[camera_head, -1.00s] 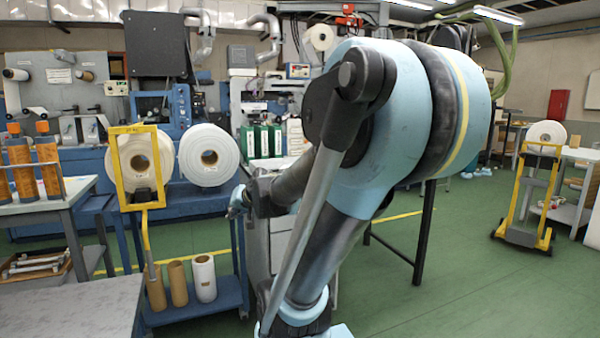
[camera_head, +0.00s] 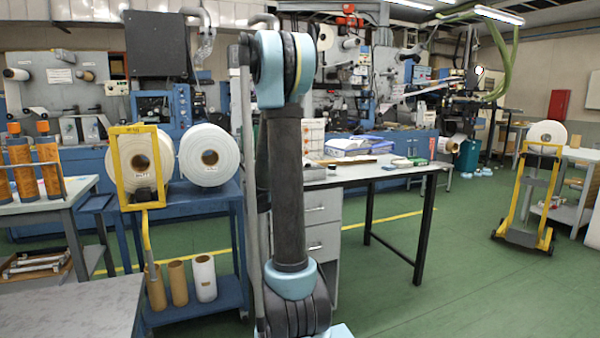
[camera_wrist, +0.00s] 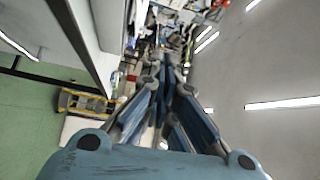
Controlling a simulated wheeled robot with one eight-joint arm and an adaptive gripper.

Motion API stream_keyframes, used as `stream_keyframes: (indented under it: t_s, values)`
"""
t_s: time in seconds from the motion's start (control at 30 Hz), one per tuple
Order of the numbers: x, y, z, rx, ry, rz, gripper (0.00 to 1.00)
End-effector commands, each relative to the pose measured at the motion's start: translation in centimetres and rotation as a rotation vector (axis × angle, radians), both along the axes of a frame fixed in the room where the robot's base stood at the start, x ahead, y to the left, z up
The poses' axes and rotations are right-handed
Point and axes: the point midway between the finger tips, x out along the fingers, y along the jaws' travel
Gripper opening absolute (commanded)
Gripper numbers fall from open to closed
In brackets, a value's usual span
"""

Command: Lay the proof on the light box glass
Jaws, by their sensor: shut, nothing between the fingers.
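My gripper (camera_wrist: 172,72) shows in the wrist view with its fingers together and nothing held between them. It points along the room, with floor on the left of that view and ceiling lights on the right. In the head view my gripper is hidden behind my raised arm. I cannot make out the proof or the light box glass for sure in either view. Small flat items (camera_head: 402,163) lie on the grey table (camera_head: 375,174) with drawers, too small to tell apart.
A blue cart (camera_head: 200,313) with cores, large white rolls (camera_head: 209,156) and a yellow lifter (camera_head: 124,204) stand left. A yellow trolley (camera_head: 524,222) stands right. Green floor (camera_head: 430,290) is open in front.

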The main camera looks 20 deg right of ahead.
Motion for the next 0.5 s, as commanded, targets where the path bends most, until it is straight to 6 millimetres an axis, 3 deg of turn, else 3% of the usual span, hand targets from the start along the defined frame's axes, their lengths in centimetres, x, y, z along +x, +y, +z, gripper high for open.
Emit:
stream_keyframes:
  t_s: [0.2, 0.5]
  values:
    - [-0.6, -2.6, -3.2, 0.098, -0.012, -0.141, 0.00]
    - [0.5, -4.8, -3.8, 0.114, -0.012, -0.166, 0.00]
